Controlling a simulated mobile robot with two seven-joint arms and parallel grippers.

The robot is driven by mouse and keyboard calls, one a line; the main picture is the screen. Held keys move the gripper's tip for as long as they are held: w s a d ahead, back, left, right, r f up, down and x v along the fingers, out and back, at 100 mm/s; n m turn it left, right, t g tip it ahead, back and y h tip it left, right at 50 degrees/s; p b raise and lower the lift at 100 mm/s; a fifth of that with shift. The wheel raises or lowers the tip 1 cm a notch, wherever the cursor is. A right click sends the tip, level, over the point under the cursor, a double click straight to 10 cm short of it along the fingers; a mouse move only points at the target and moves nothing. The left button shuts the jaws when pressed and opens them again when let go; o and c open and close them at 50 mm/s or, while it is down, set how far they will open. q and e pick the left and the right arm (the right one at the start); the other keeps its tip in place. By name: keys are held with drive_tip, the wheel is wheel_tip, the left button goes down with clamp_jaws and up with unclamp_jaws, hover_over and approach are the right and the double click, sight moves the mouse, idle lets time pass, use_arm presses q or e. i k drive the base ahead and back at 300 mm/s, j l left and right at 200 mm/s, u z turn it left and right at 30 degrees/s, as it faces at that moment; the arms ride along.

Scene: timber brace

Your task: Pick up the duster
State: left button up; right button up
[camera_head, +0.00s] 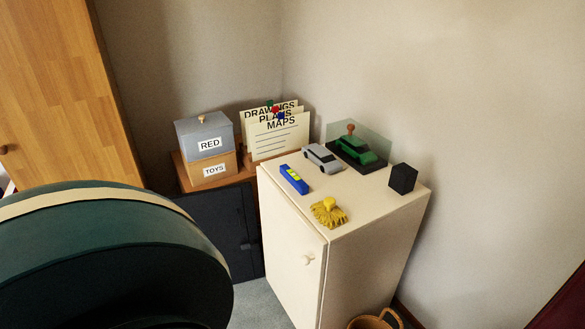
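The duster (328,212) is a small yellow, fringed thing with a yellow knob on top. In the head view it lies near the front edge of the top of a cream cabinet (345,203). Neither of my grippers shows in the head view, so nothing is seen touching the duster.
On the cabinet top are a blue level (294,179), a grey toy car (322,158), a green car on a dark base (357,149) and a black block (402,178). Left stand boxes (207,154) and paper sheets (277,132). A large dark green rounded object (110,260) fills the lower left.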

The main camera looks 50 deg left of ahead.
sight(327, 211)
drive_tip(key=u, duration=1.25)
drive_tip(key=z, duration=2.05)
drive_tip(key=u, duration=2)
